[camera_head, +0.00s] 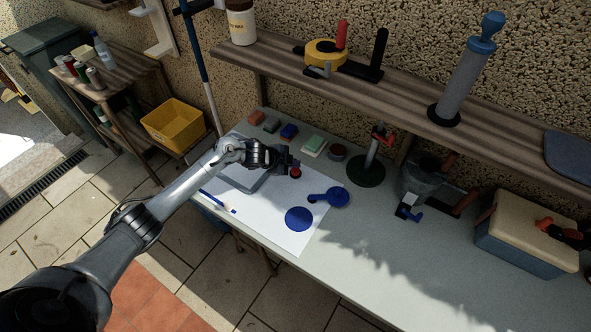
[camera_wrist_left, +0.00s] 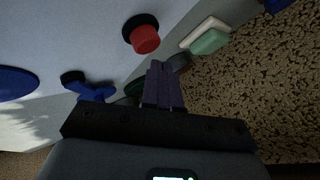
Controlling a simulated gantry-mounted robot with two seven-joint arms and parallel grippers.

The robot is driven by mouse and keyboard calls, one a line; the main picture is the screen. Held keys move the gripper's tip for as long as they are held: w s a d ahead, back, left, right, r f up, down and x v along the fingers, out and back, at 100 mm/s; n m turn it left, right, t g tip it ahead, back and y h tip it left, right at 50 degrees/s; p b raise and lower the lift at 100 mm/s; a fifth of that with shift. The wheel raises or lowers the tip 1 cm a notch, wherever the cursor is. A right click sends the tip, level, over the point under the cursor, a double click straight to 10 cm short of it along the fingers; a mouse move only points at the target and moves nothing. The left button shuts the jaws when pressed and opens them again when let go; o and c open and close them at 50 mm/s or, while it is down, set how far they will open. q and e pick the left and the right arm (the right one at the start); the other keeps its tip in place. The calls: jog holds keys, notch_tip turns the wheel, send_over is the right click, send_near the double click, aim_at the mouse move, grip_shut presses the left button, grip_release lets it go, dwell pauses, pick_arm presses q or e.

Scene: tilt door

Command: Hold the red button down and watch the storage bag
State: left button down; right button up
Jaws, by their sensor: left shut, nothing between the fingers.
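The red button (camera_head: 296,173) sits on a dark base on the workbench, just beside my left gripper (camera_head: 291,167). The button (camera_wrist_left: 145,39) also shows in the left wrist view, upper middle, with its black base around it. My left gripper (camera_wrist_left: 163,66) is shut and empty. Its fingertips point towards the button and look slightly apart from it; contact cannot be made out. No storage bag can be made out for certain. A flat grey item (camera_head: 241,178) lies partly hidden under my left arm. My right gripper is out of view.
A blue piece (camera_head: 330,197) and a blue disc (camera_head: 298,218) lie on a white sheet. Several small blocks, including a green one (camera_head: 314,144), sit behind. A black-based stand (camera_head: 367,172) and a cream-topped box (camera_head: 526,231) stand rightward. A shelf (camera_head: 400,88) runs above.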

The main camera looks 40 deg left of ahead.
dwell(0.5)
pick_arm(q)
jog(key=shift+f, duration=0.2)
jog(key=shift+f, duration=0.2)
dwell(0.4)
